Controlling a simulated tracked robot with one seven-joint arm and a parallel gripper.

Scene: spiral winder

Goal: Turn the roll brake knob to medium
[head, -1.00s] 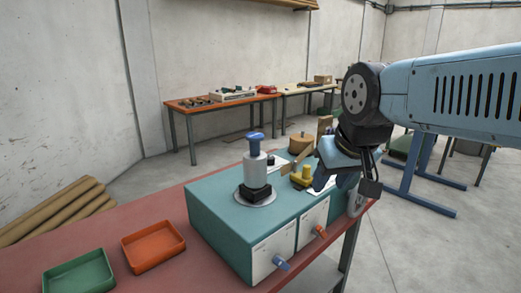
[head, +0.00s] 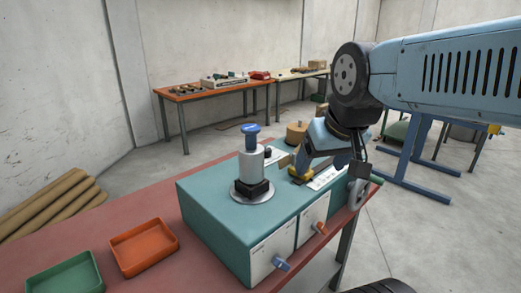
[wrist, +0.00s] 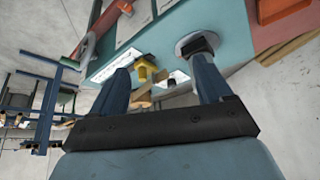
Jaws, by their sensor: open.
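The teal winder box (head: 215,205) stands on the red bench. A blue knob (head: 281,264) and an orange knob (head: 320,228) stick out from white plates on its front. A yellow piece (head: 299,177) sits on top of the box; it also shows in the wrist view (wrist: 147,66). Labels are too small to read, so I cannot tell which is the roll brake knob. My gripper (head: 303,165) is over the back right of the box, close to the yellow piece. In the wrist view its fingers (wrist: 163,80) are spread apart, with the yellow piece seen between them.
A grey spindle with a blue top (head: 251,145) stands on the box, left of my gripper. A wooden roll (head: 297,132) is behind. Orange (head: 145,247) and green (head: 66,279) trays lie left on the bench. A grey handwheel (head: 359,190) is at the right end.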

